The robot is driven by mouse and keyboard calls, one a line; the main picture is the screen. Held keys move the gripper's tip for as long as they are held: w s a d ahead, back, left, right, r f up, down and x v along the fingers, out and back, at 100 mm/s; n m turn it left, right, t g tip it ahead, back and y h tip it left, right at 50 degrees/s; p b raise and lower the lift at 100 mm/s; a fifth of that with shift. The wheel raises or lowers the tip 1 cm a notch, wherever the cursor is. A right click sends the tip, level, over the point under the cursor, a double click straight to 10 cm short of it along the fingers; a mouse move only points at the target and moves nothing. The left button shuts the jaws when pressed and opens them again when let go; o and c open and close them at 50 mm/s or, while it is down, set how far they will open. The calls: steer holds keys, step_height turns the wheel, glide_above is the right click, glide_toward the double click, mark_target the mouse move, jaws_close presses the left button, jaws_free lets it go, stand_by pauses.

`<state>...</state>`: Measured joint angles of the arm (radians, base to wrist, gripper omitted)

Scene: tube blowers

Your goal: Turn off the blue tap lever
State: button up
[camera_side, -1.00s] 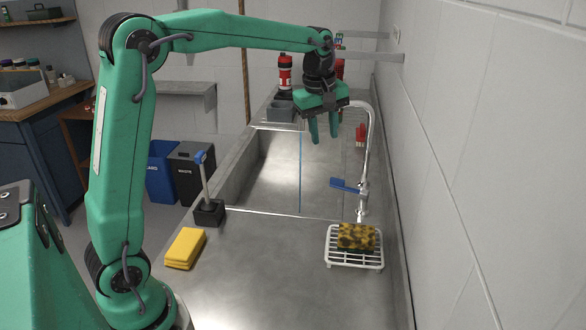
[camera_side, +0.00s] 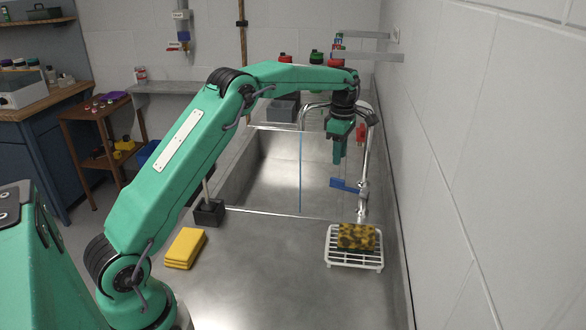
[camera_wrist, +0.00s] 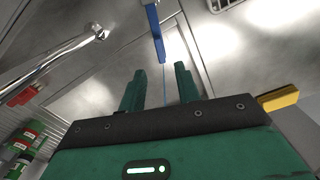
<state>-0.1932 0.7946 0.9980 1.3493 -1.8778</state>
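The blue tap lever (camera_side: 345,186) sticks out to the left from the silver tap (camera_side: 364,200) at the right of the sink. A thin blue stream (camera_side: 300,175) runs down from the tap's spout into the sink. My gripper (camera_side: 339,157) hangs fingers down above and behind the lever, apart from it. In the wrist view its two green fingers (camera_wrist: 160,85) are spread with nothing between them. The blue lever (camera_wrist: 154,32) shows there beyond the fingertips, near the gap's line.
A white rack (camera_side: 350,264) with a yellow-black sponge (camera_side: 356,237) stands in front of the tap. Folded yellow cloths (camera_side: 185,247) and a dark block holding a handle (camera_side: 208,213) sit at left. Bottles stand at the back. The wall is close on the right.

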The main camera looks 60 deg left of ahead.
mark_target(337, 179)
steer(key=shift+f, duration=3.9)
jaws_close()
